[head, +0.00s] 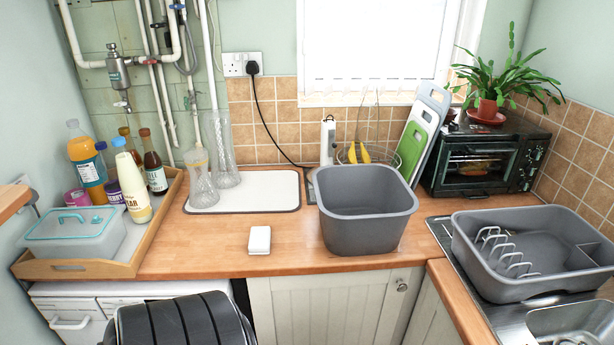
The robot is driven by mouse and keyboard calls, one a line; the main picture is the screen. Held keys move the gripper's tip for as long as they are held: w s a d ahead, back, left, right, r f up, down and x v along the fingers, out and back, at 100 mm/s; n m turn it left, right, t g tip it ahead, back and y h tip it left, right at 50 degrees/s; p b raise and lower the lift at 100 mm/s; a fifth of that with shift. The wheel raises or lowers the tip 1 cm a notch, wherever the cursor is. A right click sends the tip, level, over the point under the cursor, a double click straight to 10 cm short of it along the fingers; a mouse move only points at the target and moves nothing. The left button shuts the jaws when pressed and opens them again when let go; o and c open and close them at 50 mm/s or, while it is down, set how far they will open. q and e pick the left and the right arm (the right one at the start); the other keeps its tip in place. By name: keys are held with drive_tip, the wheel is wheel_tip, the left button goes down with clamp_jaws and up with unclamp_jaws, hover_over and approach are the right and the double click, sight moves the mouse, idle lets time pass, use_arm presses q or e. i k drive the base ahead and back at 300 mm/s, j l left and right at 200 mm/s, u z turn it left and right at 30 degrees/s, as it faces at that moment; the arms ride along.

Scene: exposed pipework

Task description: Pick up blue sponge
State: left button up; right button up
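I cannot make out a blue sponge anywhere in the head view. A small white block (259,240) lies near the front edge of the wooden worktop (200,255); it is too small to tell what it is. The inside of the grey square tub (367,229) shows only in part, and its floor is hidden. Neither my left nor my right gripper is in view.
A wooden tray (78,268) with bottles and a lidded box (75,236) stands at left. A toaster oven (482,162) and grey dish rack tub (500,284) are at right. Worktop around the white block is clear.

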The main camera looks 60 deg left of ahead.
sight(260, 239)
drive_tip(key=k+u, duration=0.1)
drive_tip(key=u, duration=2)
